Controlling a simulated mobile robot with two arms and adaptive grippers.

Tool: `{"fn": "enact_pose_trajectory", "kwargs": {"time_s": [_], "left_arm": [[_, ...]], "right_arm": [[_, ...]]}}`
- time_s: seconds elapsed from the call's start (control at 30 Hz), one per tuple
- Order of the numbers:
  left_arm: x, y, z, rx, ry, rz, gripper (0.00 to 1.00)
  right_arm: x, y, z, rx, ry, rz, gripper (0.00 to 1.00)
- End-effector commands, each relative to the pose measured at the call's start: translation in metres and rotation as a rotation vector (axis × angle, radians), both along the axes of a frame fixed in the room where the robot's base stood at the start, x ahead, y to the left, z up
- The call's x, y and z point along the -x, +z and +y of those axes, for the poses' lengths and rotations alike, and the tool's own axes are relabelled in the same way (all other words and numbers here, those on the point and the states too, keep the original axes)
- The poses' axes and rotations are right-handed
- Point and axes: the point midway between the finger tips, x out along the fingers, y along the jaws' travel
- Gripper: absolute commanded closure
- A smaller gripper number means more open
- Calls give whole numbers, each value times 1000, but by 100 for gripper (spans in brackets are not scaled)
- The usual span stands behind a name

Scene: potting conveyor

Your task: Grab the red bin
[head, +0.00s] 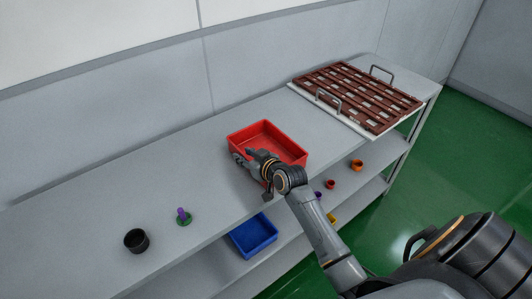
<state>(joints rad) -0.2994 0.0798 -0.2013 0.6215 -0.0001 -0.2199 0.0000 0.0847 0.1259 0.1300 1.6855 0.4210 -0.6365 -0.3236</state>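The red bin (284,138) stands upright on the grey table's top shelf, near the middle of the head view. It looks empty inside, as far as it shows. My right gripper (243,160) is at the bin's near left corner, overlapping its front wall in the picture. The gripper's fingers are small and dark here, so I cannot tell whether they are open, shut or touching the bin. The gripper and wrist hide part of the bin's near side. My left gripper is not in view.
A brown slatted tray (358,95) with metal handles sits at the table's right end. A blue bin (253,236) and small coloured pots (357,165) are on the lower shelves. The table (95,205) is mostly clear at left.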

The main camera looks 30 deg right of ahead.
Motion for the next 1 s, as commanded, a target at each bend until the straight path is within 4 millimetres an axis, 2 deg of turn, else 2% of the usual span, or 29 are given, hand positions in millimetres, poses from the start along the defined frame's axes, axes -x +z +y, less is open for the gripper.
{"fn": "enact_pose_trajectory", "kwargs": {"time_s": [0.3,0.43,0.47,0.87,1.0], "left_arm": [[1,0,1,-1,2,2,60],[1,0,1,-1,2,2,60],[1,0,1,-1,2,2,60],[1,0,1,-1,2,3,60],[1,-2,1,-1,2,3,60]], "right_arm": [[-4,-2,1,0,0,0,70],[-4,-2,1,0,0,0,96],[-4,-2,1,0,0,0,100],[-4,-1,0,1,0,-2,100],[-5,5,0,2,0,-5,100]]}}
